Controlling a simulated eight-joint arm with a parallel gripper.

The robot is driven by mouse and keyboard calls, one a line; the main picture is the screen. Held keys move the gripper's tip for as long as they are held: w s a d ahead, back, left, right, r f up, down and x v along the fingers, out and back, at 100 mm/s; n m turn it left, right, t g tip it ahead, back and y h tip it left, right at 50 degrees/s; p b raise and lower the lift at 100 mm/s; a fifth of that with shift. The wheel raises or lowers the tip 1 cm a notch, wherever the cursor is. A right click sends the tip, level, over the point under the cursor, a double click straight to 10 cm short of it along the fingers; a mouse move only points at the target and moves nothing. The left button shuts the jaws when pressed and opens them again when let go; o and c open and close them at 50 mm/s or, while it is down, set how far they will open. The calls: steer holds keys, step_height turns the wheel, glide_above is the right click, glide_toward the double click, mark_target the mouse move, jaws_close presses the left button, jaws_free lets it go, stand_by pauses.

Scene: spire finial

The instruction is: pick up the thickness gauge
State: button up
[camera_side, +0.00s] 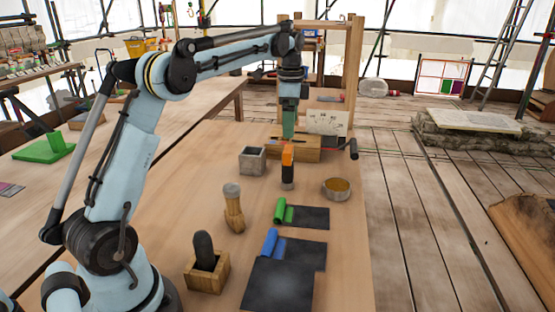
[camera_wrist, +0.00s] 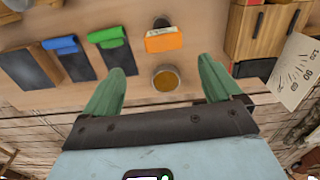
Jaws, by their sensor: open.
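An upright orange and dark thing (camera_side: 288,158), which looks like the thickness gauge, stands on the bench. In the wrist view its orange top (camera_wrist: 163,40) has a pale patch, and a small dark round part shows behind it. My gripper (camera_side: 289,136) points down; in the side view its fingers are just above the orange top. In the wrist view my gripper (camera_wrist: 162,72) is open and empty, with green fingers wide apart. The gauge lies beyond the gap between the fingertips, near its middle. I cannot tell the exact height gap.
A bowl (camera_side: 337,190) stands right of the gauge. Behind is a wooden box (camera_side: 298,149) with a numbered dial card (camera_side: 327,122).

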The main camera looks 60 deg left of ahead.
mark_target(289, 149)
steer(key=shift+a+f, duration=0.25)
steer(key=shift+f, duration=0.25)
step_height(289, 149, down, 6)
steer(key=shift+a+f, duration=0.2)
steer(key=shift+f, duration=2.5)
steer(key=c, duration=1.2)
steer(key=shift+o, duration=0.2)
steer(key=shift+r, duration=0.1)
